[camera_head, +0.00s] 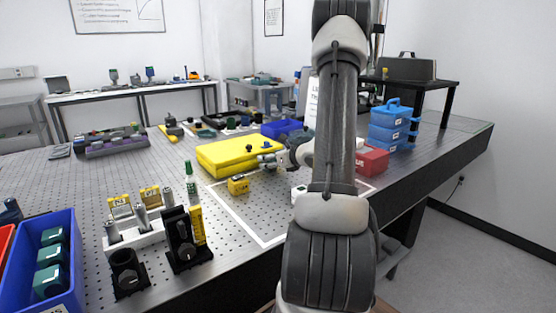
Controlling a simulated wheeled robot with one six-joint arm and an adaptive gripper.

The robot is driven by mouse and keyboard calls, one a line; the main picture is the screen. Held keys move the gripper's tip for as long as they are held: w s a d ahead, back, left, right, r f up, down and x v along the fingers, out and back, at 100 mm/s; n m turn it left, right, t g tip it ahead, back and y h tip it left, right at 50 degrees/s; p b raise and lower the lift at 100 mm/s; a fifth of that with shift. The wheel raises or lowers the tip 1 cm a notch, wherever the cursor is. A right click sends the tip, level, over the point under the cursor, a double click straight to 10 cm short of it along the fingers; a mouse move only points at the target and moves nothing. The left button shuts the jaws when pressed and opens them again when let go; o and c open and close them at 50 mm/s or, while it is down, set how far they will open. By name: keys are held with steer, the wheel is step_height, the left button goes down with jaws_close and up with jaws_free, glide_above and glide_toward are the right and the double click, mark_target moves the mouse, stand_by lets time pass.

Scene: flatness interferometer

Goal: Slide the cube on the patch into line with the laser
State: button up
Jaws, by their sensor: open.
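A white-outlined patch (247,226) is marked on the perforated table top. A small yellow block (238,186) with a dark mark sits near its left edge. A small white cube (298,191) sits farther right on the patch, partly beside my arm. I cannot tell for sure which of the two is the task's cube. My gripper (264,161) is open, pointing left in front of the large yellow case, behind and right of the yellow block. It appears empty and apart from both. No laser beam is visible, and I cannot single out the laser. My arm hides part of the patch.
The large yellow case (228,152) lies behind the patch. A red box (371,161) and stacked blue boxes (390,127) stand right. Dark mounts (186,241), a green-capped bottle (191,186) and a blue bin (47,262) stand left. The patch's front left is clear.

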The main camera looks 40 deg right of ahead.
steer(key=shift+x, duration=0.85)
steer(key=shift+c, duration=0.3)
